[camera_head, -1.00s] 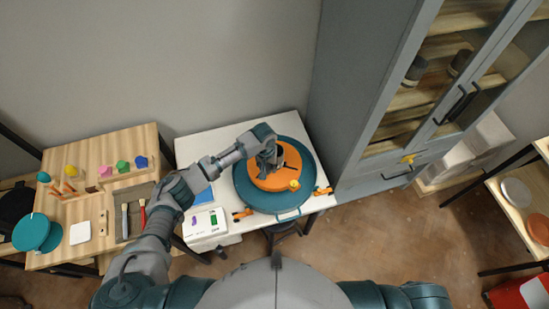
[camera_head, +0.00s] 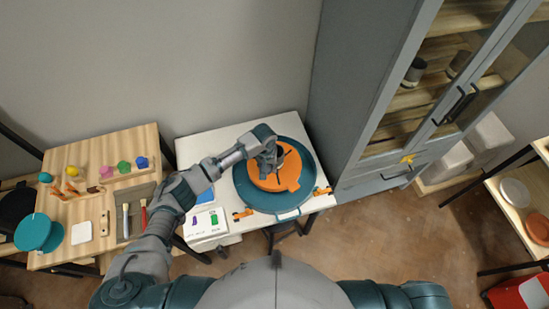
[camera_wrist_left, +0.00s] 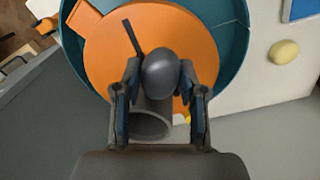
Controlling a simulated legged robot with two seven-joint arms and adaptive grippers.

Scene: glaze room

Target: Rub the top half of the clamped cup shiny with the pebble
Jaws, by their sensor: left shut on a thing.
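My left gripper (camera_head: 268,160) is over the orange wheel disc (camera_head: 291,183) in the teal basin (camera_head: 242,187). In the left wrist view the gripper (camera_wrist_left: 160,88) is shut on a smooth dark grey pebble (camera_wrist_left: 160,72). The grey cup (camera_wrist_left: 150,124) stands on the disc just below the pebble, its round mouth showing. The pebble overlaps the cup's edge in this view; I cannot tell whether they touch. A dark bar (camera_wrist_left: 131,37) lies on the disc beside the pebble. The clamp on the cup is mostly hidden. My right gripper is not in view.
A pale yellow stone (camera_wrist_left: 284,51) lies on the white table. A wooden table (camera_head: 80,188) with brushes and coloured pieces stands at left. A grey cabinet (camera_head: 365,150) stands close on the right.

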